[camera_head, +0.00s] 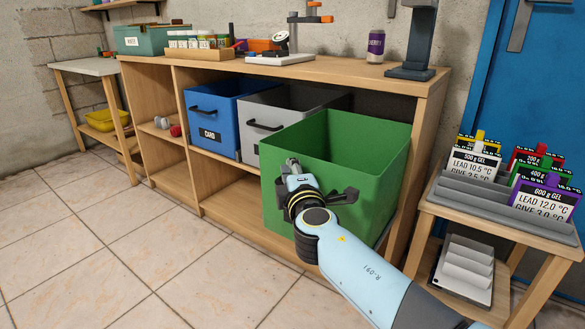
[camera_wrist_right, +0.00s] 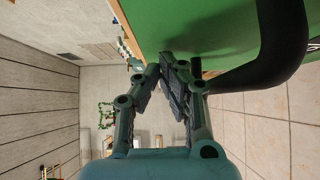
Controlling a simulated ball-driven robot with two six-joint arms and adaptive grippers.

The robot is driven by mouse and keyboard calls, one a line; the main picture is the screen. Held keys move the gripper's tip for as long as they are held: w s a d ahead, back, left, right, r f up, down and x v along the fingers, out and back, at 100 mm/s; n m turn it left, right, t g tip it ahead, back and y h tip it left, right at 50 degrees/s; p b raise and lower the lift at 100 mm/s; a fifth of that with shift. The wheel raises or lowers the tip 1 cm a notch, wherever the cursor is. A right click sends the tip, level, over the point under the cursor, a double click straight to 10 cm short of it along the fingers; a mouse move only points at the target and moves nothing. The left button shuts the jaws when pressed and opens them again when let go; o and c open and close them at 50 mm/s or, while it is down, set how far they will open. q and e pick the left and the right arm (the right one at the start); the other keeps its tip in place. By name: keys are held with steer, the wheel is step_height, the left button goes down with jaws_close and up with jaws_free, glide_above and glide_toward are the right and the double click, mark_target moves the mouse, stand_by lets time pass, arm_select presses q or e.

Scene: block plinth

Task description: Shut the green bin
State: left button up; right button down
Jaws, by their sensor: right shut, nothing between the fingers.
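The green bin (camera_head: 350,170) is pulled well out of the shelf, with its open top showing. A black handle (camera_head: 346,196) sits on its front, partly hidden by my right arm. My right gripper (camera_head: 292,163) is shut and empty in front of the bin's front panel, to the left of the handle. In the right wrist view, the closed fingertips (camera_wrist_right: 167,60) are close to the green panel (camera_wrist_right: 190,22), with the handle (camera_wrist_right: 265,60) beside them; I cannot tell whether they touch. My left gripper is not in view.
A blue bin (camera_head: 211,118) and a grey bin (camera_head: 268,130) stand to the left in the wooden shelf (camera_head: 300,70). A small side table (camera_head: 500,218) with gel packs stands close on the right. Tiled floor is clear at front left.

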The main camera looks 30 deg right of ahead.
mark_target(305, 164)
steer(key=shift+d, duration=0.1)
steer(key=d, duration=0.1)
steer(key=w+d, duration=0.1)
steer(key=d+b, duration=0.1)
steer(key=d, duration=0.1)
steer(key=shift+w, duration=0.35)
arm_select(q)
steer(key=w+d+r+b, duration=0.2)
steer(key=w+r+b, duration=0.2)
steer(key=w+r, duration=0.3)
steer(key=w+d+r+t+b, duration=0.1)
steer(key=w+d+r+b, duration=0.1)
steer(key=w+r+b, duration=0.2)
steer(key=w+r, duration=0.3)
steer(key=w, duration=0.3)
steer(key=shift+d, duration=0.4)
arm_select(e)
steer(key=w+d, duration=0.4)
steer(key=d, duration=0.6)
steer(key=w+d, duration=0.4)
steer(key=d, duration=0.7)
steer(key=shift+w, duration=0.35)
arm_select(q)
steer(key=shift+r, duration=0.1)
arm_select(e)
steer(key=shift+r, duration=0.2)
